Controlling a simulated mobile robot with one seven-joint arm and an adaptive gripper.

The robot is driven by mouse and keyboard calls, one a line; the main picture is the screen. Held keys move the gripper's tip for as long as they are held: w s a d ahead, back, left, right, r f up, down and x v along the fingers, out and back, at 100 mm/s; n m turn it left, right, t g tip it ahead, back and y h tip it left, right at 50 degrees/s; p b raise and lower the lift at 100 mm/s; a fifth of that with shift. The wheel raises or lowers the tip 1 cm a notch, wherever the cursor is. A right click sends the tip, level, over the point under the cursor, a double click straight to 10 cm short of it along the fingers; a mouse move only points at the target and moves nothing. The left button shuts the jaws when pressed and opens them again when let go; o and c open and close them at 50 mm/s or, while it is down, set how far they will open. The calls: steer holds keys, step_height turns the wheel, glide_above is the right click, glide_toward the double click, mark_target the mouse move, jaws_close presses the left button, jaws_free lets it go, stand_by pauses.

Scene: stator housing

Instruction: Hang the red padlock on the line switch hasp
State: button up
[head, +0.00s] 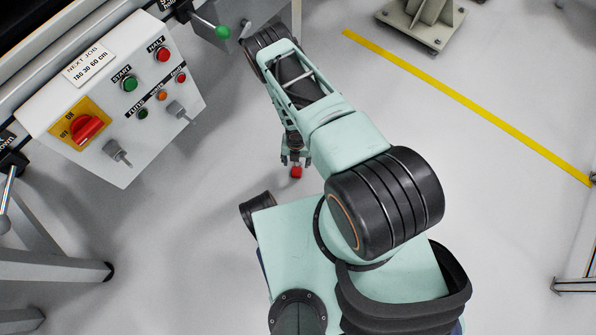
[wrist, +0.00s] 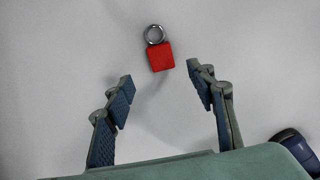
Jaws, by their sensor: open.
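The red padlock (wrist: 160,57) shows in the wrist view just beyond my fingertips, between their lines, with its round metal shackle pointing away from my gripper. My gripper (wrist: 162,80) is open, with a finger to each side and neither touching the padlock. In the head view the padlock (head: 296,172) shows at the tip of my downward-pointing gripper (head: 295,160). I cannot tell whether it rests on the floor. The red rotary switch (head: 86,130) on a yellow plate is at the left of the control panel, far from my gripper. I cannot make out a hasp.
The white control panel (head: 160,125) carries buttons, lamps and two grey protruding parts. A green-knobbed lever (head: 222,32) is close to my raised arm. Grey frame legs (head: 55,266) stand at lower left. The floor around the padlock looks clear.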

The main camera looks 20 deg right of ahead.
step_height(320, 180, down, 9)
steer(key=b, duration=0.4)
steer(key=shift+b, duration=0.35)
steer(key=shift+d, duration=0.1)
steer(key=shift+c, duration=0.5)
steer(key=shift+r, duration=0.1)
jaws_close()
steer(key=shift+w+r, duration=0.1)
steer(key=shift+r, duration=0.05)
